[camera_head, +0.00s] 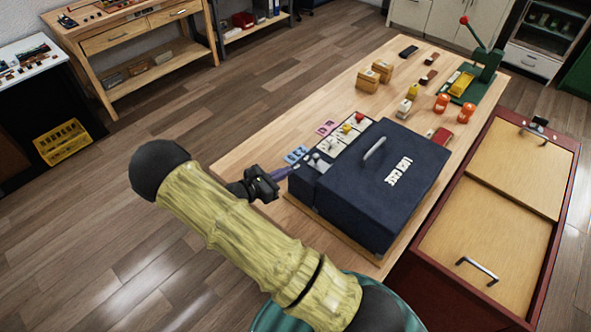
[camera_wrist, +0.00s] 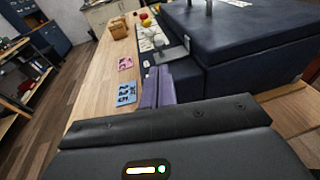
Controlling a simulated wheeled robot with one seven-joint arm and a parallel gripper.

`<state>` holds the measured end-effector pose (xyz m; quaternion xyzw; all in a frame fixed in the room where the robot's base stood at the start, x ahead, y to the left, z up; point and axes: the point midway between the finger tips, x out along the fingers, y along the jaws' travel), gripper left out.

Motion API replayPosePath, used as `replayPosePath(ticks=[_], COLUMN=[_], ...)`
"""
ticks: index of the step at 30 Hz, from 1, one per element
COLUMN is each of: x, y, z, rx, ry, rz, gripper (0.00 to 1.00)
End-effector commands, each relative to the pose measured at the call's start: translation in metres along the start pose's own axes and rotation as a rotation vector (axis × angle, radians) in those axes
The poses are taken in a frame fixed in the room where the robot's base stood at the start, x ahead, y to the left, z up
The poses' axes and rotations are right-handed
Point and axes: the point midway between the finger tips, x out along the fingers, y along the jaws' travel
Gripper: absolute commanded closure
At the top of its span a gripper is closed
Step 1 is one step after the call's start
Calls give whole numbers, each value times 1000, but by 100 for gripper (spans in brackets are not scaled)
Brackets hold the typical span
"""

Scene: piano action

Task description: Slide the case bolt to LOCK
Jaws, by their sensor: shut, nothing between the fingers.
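The dark blue case (camera_head: 375,185) with white lettering and a metal handle on its lid stands shut on the wooden table; it fills the upper right of the wrist view (camera_wrist: 245,40). My gripper (camera_head: 286,172) is at the case's left side, with its purple fingers shut and empty. In the wrist view the fingers (camera_wrist: 158,78) point along the case's side, close to it; I cannot tell whether they touch. A small pale grey fitting (camera_wrist: 172,54) shows just beyond the fingertips. I cannot tell for sure whether it is the bolt, nor read any LOCK mark.
A panel with white tiles and coloured knobs (camera_head: 345,138) adjoins the case. Blue (camera_head: 296,154) and pink (camera_head: 326,128) tags lie left of it. Wooden blocks (camera_head: 367,80), orange pieces (camera_head: 466,112) and a green press (camera_head: 487,66) stand farther back. The table's left strip is mostly clear.

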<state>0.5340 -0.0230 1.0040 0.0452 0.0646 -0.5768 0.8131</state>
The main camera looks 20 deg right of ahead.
Motion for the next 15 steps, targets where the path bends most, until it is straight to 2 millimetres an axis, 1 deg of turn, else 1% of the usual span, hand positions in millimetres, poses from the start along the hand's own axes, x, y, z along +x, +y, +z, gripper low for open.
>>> replayPosePath(ticks=[1,3,6,9,15], x=[-13,-26,-39,-45,-46], y=[2,2,2,2,1], z=[-4,-4,-3,-2,-1], rx=[1,0,-1,-1,-2], ry=[2,3,3,2,1], rz=[9,12,12,10,8], gripper=[100,100,100,100,100])
